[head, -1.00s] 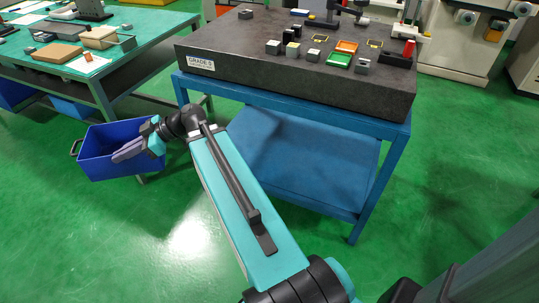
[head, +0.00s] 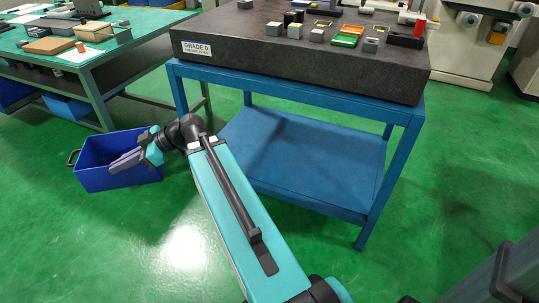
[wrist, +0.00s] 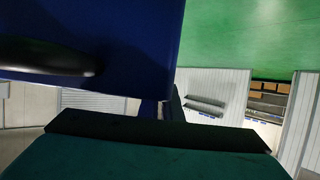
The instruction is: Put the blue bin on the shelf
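The blue bin (head: 118,178) is at the left of the head view, open side up and slightly tilted, with a dark handle at its left end. My gripper (head: 126,161) reaches over its right side, with its fingers at the rim; it looks shut on the bin. In the wrist view the bin's blue wall (wrist: 140,45) fills the upper left, very close. The fingertips' exact contact is hidden. The shelf appears to be the blue lower board (head: 300,160) of the stand under the granite plate; it is empty.
The granite plate (head: 300,60) carries several small blocks and trays. A blue stand leg (head: 385,190) rises at the shelf's right front. A green-topped workbench (head: 110,50) stands behind the bin at the left. Green floor in front of the stand is clear.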

